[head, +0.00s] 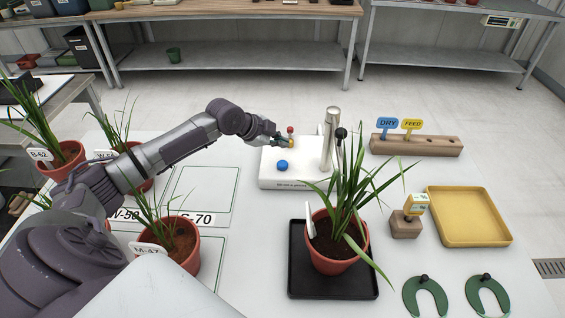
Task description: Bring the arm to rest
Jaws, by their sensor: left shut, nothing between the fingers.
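My left arm reaches in from the left across the table. My left gripper (290,141) is shut and empty, at the left side of the white device (268,178) with a metal post. A red knob (290,130) shows right by the fingertips; I cannot tell whether they touch. A blue button (282,165) is on the device in front of the gripper. A potted plant (335,262) stands upright on a black tray (300,288) in front of the device. My right gripper is not in view.
Several potted plants (185,238) stand at the left, close to my left arm. At the right are a wooden block with DRY and FEED tags (415,145), a yellow tray (470,235), a small tagged block (406,226) and two green horseshoe-shaped pieces (410,295).

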